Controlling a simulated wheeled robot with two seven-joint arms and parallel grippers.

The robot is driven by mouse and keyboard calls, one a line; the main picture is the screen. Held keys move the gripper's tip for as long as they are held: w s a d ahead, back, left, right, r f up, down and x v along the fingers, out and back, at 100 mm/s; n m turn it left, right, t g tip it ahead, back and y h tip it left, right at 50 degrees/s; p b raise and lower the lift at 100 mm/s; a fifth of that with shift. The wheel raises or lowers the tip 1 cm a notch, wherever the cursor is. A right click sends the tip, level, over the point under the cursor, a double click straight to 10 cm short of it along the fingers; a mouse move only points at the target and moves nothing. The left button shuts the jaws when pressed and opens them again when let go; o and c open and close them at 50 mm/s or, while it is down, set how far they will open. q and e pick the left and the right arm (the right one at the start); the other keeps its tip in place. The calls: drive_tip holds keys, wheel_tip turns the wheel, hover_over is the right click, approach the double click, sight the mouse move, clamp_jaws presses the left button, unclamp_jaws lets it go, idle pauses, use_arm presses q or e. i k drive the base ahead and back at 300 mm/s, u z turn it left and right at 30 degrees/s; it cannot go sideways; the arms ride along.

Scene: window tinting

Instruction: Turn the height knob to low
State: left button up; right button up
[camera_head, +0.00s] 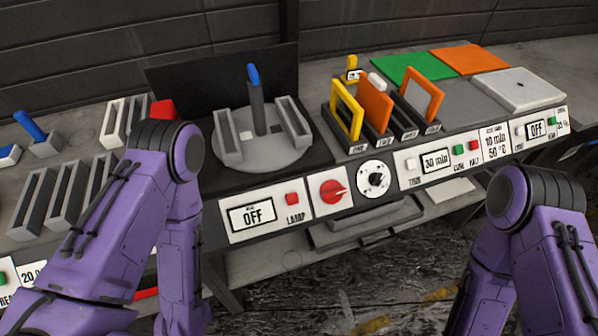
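A red round knob (332,191) sits on a white panel on the front of the bench, right of the lamp panel. Beside it on the right is a black panel with a round black-and-white dial (374,178). I cannot read a label that tells which one is the height knob, and no low mark is legible. My two purple arms show at the left and the lower right, bent at dark joints. Neither gripper shows in this view. Both knobs are unobstructed, and no part of my arms touches them.
Above stand a round grey turntable (235,152) and a rack with yellow and orange frames (346,108).

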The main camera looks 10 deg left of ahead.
sight(331, 192)
drive_tip(key=z, duration=0.6)
drive_tip(key=k, duration=0.75)
drive_tip(key=z, duration=0.65)
